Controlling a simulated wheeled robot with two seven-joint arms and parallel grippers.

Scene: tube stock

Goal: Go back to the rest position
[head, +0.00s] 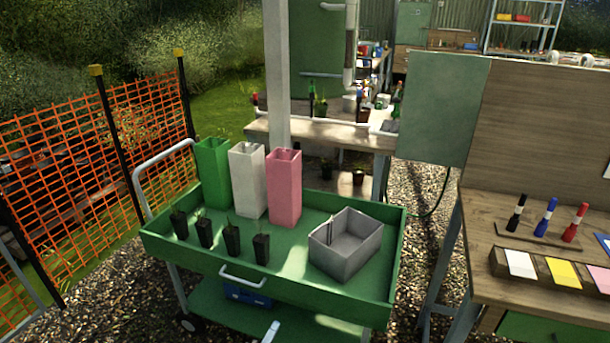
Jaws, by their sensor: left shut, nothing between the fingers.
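Only a small pale tip of my left gripper (271,332) shows, at the bottom edge of the head view, low in front of the green cart (200,255). It is shut and empty, and the rest of it is cut off by the frame. My right gripper is out of view. On the cart stand a green tube (212,175), a white tube (247,180) and a pink tube (285,188), all upright, tall and square. A grey bin (345,245) sits at the cart's right end.
Several small black plant pots (231,239) line the cart's near left side. A wooden bench (480,210) at right holds markers (546,220) and coloured cards (564,272). An orange mesh fence (90,160) stands left. Gravel (95,310) lies open left of the cart.

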